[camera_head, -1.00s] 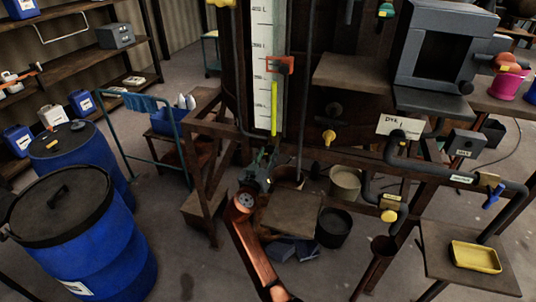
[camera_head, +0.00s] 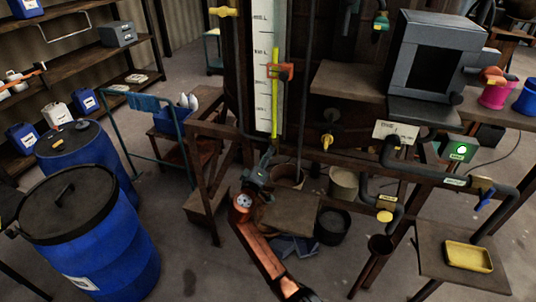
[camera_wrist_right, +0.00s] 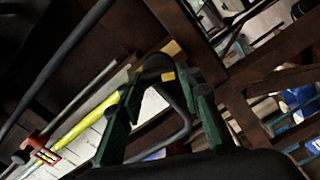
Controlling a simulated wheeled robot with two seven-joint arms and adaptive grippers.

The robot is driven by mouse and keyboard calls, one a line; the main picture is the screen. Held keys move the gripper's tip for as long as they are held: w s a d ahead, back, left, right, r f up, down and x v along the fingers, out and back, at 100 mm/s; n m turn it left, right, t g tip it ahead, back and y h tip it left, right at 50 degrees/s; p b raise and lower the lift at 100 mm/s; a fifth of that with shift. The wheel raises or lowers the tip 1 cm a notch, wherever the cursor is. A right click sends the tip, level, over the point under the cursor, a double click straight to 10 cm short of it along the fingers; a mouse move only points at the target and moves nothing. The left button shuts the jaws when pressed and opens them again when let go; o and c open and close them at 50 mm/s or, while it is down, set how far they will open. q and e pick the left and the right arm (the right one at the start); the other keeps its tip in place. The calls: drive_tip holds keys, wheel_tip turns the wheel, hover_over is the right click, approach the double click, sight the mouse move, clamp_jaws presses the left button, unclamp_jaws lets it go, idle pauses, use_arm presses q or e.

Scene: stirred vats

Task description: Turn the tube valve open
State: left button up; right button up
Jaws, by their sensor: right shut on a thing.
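The sight tube with a bright yellow column (camera_head: 275,95) stands against a white scale (camera_head: 263,70), and it also shows slanted in the right wrist view (camera_wrist_right: 90,122). An orange-red marker (camera_head: 279,71) sits on it. My right gripper (camera_head: 267,156) is at the tube's foot, seen from behind. In the right wrist view its green fingers (camera_wrist_right: 158,78) are either side of a dark, rounded part with a yellow mark (camera_wrist_right: 158,68), which I take for the tube valve. The gripper is shut on it. The valve's handle position is unclear. My left gripper is not in view.
A pot (camera_head: 287,177) and dark bucket (camera_head: 332,226) stand near my arm.

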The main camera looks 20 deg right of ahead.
drive_tip(key=n+p, duration=0.2)
drive_tip(key=n, duration=0.2)
drive_tip(key=shift+a+n+p, duration=0.1)
drive_tip(key=shift+n+p, duration=0.25)
drive_tip(key=shift+n, duration=0.05)
idle(0.4)
drive_tip(key=o, duration=1.2)
drive_tip(key=shift+f, duration=0.1)
drive_tip(key=shift+c, duration=0.2)
drive_tip(key=v, duration=1.2)
